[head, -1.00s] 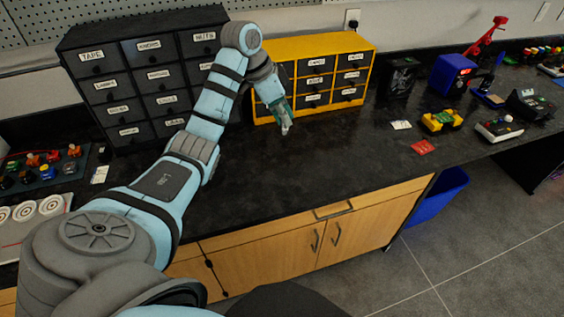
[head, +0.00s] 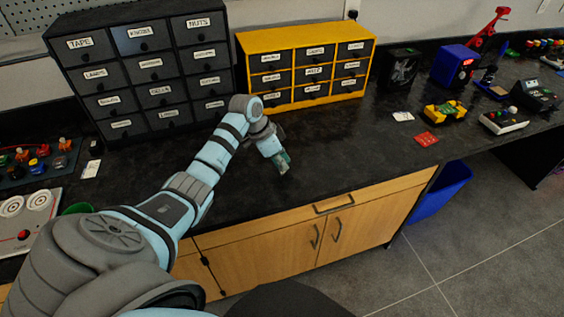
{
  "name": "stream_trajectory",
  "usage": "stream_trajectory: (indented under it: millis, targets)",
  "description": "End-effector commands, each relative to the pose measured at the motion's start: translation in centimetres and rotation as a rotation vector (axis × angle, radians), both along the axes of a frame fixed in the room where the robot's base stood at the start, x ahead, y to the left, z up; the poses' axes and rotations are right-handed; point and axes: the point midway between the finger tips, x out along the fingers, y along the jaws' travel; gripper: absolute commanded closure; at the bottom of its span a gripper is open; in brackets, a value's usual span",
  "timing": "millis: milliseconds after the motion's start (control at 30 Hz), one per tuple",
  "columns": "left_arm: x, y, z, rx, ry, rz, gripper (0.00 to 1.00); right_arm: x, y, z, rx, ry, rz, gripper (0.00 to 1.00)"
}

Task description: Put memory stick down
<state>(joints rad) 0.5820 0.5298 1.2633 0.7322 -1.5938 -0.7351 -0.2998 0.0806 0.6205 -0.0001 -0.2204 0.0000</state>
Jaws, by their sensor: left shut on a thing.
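My left gripper (head: 282,163) is over the black countertop (head: 335,165), in front of the yellow drawer cabinet. It is shut on a small green thing at its fingertips, which I take to be the memory stick (head: 283,159). The thing is small and partly covered by the fingers. I cannot tell whether it touches the countertop. My right gripper is not in view.
A black drawer cabinet (head: 144,87) and the yellow drawer cabinet (head: 300,29) stand at the back. A red card (head: 426,139), a white card (head: 403,116) and a yellow box (head: 445,112) lie to the right. The counter around my gripper is clear.

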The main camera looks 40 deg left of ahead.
Motion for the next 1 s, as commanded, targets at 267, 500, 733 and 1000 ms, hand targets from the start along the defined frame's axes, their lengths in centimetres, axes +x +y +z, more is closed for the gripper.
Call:
stream_trajectory:
  millis: [267, 500, 733, 1000]
  targets:
    - [0.0, 0.0, -0.2, 0.000, 0.000, 0.000, 0.73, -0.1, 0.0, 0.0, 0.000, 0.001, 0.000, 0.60]
    - [0.0, 0.0, -0.2, 0.000, 0.000, 0.000, 0.73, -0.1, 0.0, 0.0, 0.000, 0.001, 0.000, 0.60]
    - [-0.8, 0.8, 3.0, 0.003, -0.002, 0.001, 0.73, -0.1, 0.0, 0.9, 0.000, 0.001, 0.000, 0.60]
    - [-3.1, 2.4, 9.6, 0.002, -0.002, 0.001, 0.73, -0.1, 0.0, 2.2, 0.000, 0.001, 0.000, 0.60]
